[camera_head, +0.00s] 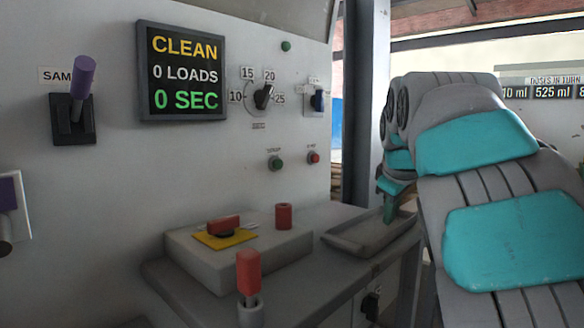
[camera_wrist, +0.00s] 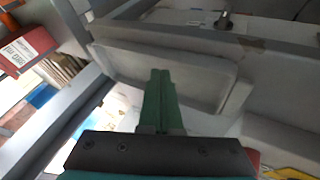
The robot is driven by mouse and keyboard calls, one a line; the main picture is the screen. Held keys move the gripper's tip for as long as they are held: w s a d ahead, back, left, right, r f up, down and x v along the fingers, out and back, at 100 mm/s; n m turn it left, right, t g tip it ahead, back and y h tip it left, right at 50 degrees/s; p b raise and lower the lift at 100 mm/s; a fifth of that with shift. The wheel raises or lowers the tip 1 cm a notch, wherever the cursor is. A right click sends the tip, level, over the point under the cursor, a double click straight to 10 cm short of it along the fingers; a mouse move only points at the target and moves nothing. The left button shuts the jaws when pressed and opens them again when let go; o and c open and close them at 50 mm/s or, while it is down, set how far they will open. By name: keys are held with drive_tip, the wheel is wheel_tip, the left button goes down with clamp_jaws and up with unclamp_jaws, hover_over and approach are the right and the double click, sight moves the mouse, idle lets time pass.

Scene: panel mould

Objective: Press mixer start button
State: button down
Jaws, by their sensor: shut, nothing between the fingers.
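A green button (camera_head: 275,163) and a red button (camera_head: 313,158) sit side by side on the grey panel, low on its right part. Their small labels are too small to read, so I cannot tell which one is the mixer start. My gripper (camera_head: 389,212) shows in the head view to the right of both buttons, apart from the panel, pointing down near the grey tray. In the wrist view its green fingers (camera_wrist: 161,88) are together and empty, in front of the tray. Neither button is clearly visible in the wrist view.
The grey tray (camera_head: 346,246) is at the shelf's right end. A raised block (camera_head: 190,262) carries a red switch on a yellow plate and a red knob (camera_head: 284,216). A red-topped lever (camera_head: 248,272) stands in front. A display (camera_head: 182,115) reads CLEAN, 0 LOADS, 0 SEC. A dial (camera_head: 263,96) is above the buttons.

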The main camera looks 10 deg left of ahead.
sight(278, 164)
drive_tip(key=w+a+r+n+t+y+b, duration=0.1)
drive_tip(key=w+a+r+n+t+y, duration=0.1)
drive_tip(key=a+n, duration=0.5)
drive_tip(key=w+a+r+n+t+y+b, duration=0.1)
drive_tip(key=w+a+r+n+t+y, duration=0.1)
drive_tip(key=a+r+n, duration=0.3)
drive_tip(key=shift+w+a+r+n+b, duration=0.35)
drive_tip(key=shift+w+a+n, duration=0.65)
drive_tip(key=shift+a, duration=0.5)
drive_tip(key=shift+r, duration=0.1)
drive_tip(key=w+a+p, duration=0.5)
drive_tip(key=a+p, duration=0.1)
drive_tip(key=a, duration=0.1)
drive_tip(key=shift+w+p, duration=0.15)
drive_tip(key=shift+p, duration=0.15)
idle(0.9)
drive_tip(key=shift+w+a+p, duration=0.25)
drive_tip(key=shift+a+p, duration=0.05)
drive_tip(key=shift+p, duration=0.05)
